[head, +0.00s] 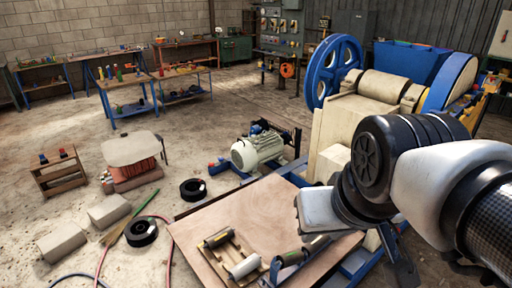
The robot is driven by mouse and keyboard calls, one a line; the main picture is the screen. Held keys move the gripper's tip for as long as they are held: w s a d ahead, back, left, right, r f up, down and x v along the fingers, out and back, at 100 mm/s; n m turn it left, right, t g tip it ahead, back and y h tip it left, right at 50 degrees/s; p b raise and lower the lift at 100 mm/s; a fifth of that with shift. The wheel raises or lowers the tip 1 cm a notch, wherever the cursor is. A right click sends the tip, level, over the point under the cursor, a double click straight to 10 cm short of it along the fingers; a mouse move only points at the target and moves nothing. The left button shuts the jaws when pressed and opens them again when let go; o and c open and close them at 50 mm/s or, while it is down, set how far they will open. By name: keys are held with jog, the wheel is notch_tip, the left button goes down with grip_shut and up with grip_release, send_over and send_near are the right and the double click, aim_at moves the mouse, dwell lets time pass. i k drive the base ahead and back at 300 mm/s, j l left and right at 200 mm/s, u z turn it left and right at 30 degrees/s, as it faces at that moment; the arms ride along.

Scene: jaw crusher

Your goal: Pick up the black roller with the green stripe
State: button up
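Several small rollers lie on a wooden tabletop (255,208) at the bottom centre. A dark roller (218,239) with a pale yellow-green mark lies at the left on a light wooden rack. Another dark roller (317,244) lies at the right, close below my gripper. The marks are too small to tell for sure which roller has the green stripe. My gripper (318,212) hangs from the arm over the right part of the tabletop, apart from the left roller. Its fingers are not clear, so its opening cannot be judged.
A white roller (245,266) and a grey one (290,257) lie near the dark ones. The blue-wheeled jaw crusher (333,70) stands behind my arm. A grey motor (258,150) sits beyond the tabletop. The tabletop's back left part is bare.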

aim_at(289, 258)
jog(key=i+l+u, duration=0.1)
jog(key=l+u, duration=0.35)
jog(key=l, duration=0.65)
jog(key=i+l+u, duration=0.25)
jog(key=l, duration=0.2)
jog(key=l+u, duration=0.2)
jog(key=l, duration=0.25)
jog(key=i+l+u, duration=0.1)
jog(key=l+u, duration=0.15)
jog(key=l, duration=0.25)
